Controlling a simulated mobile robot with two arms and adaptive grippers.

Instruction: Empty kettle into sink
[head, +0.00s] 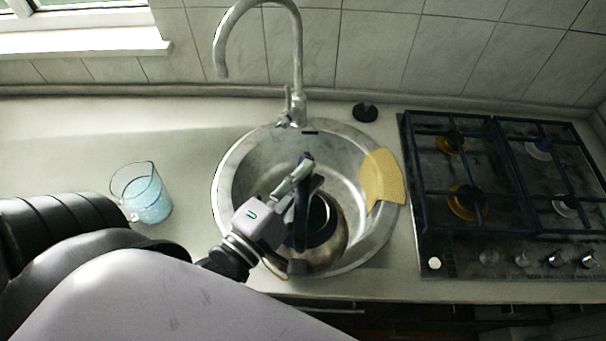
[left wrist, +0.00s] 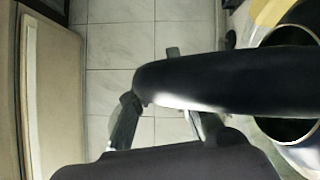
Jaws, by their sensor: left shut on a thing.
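The metal kettle (head: 331,249) with its black handle (head: 301,222) is over the front part of the round steel sink (head: 240,160). Its dark round opening shows from above; I cannot tell how far it is tilted or whether it touches the basin. My left gripper (head: 298,205) is shut on the kettle's handle. In the left wrist view the handle (left wrist: 225,80) runs across between the fingers (left wrist: 150,90), and part of the kettle's body (left wrist: 305,150) shows at the right edge. No water stream is visible. My right gripper is not in view.
A curved faucet (head: 297,75) stands behind the sink. A yellow cloth (head: 382,180) lies over the sink's right rim, and a black plug (head: 365,112) lies behind it. A glass jug with blue liquid (head: 147,198) stands left. A gas hob (head: 500,190) is on the right.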

